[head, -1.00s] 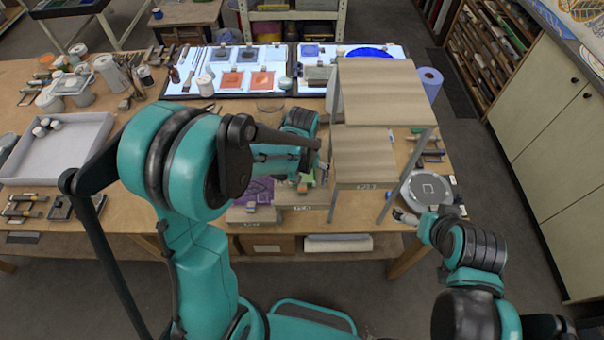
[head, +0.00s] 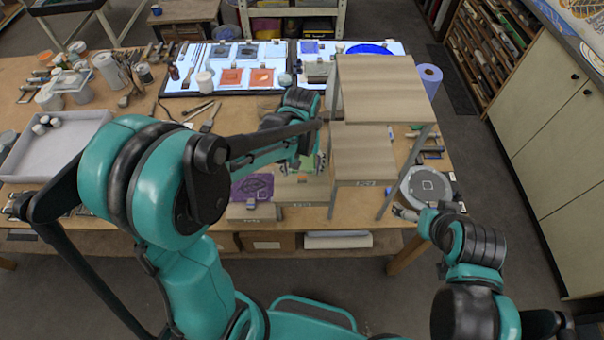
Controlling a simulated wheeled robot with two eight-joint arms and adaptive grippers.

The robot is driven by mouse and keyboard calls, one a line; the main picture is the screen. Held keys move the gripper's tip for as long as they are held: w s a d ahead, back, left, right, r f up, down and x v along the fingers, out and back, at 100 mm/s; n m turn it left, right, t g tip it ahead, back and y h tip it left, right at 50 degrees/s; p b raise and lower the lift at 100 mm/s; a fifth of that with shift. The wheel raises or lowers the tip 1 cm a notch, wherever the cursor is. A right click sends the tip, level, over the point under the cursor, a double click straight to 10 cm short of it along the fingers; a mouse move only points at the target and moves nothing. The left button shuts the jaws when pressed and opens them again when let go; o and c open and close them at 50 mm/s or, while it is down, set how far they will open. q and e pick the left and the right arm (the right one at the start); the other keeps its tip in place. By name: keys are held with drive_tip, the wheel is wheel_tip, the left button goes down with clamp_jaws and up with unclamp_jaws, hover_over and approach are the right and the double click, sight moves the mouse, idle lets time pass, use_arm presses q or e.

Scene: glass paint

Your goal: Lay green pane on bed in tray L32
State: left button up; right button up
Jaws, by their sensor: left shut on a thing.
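My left gripper (head: 311,164) is shut on the green pane (head: 320,160), of which only a small green part shows beside the fingers. It hangs over the middle low beige tray (head: 298,194), in front of the stepped shelves. A small block with orange and green on it (head: 302,178) shows just below the gripper. A purple patterned pane (head: 252,187) lies on the tray to the left (head: 250,212). The tray labels are too small to read surely. My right gripper (head: 404,213) is at the table's front right, and its fingers are too small to judge.
Tall beige shelves (head: 380,105) on metal legs stand right of my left gripper. A round grey device (head: 425,187) is by my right gripper. A lit panel (head: 225,80) with orange panes lies behind. A grey tray (head: 50,150) stands at left.

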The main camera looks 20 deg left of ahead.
sight(302, 171)
use_arm(q)
wheel_tip(302, 171, up, 5)
drive_tip(key=shift+r, duration=0.2)
drive_tip(key=shift+r+p, duration=1.1)
drive_tip(key=shift+r, duration=0.35)
drive_tip(key=shift+f, duration=0.1)
